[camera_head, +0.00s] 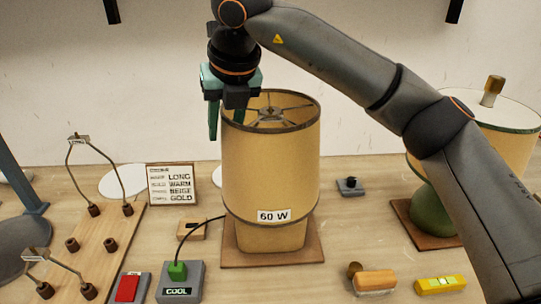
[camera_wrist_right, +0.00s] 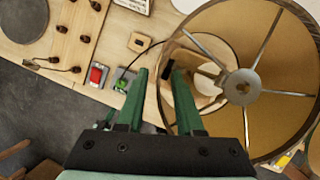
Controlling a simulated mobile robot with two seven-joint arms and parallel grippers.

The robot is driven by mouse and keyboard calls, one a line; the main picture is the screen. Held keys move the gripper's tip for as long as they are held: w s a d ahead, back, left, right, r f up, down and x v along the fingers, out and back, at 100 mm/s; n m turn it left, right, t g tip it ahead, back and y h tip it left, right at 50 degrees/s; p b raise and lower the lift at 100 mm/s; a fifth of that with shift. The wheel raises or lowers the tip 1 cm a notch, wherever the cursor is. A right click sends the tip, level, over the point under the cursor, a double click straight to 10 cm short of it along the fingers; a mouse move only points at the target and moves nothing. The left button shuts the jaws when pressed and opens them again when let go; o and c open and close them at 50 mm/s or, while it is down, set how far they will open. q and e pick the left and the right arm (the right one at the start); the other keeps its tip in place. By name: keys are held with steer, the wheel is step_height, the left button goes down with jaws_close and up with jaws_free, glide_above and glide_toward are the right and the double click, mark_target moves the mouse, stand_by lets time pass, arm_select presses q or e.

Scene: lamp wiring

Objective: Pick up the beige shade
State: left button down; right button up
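The beige shade (camera_head: 275,165) is a tall tan drum with dark rims and a spoked frame in its open top. It stands upright around or on a smaller beige body (camera_head: 268,238) on a wooden square; I cannot tell how they join. My right gripper (camera_head: 226,118) points down at the shade's upper left rim. In the right wrist view the shade (camera_wrist_right: 272,118) fills the right side, and the gripper (camera_wrist_right: 160,76) has its fingers apart, with the rim passing near or between them. Contact is not clear. My left gripper is not in view.
A second shaded lamp (camera_head: 432,212) stands at the right behind my arm. A grey COOL box (camera_head: 180,287) with a green plug, a red switch (camera_head: 128,288) and a wire-frame board (camera_head: 85,250) lie left. An orange-brown block (camera_head: 375,281) and yellow level (camera_head: 440,284) lie front right.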

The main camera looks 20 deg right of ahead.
jaws_close()
steer(key=shift+r, duration=0.1)
stand_by(1.2)
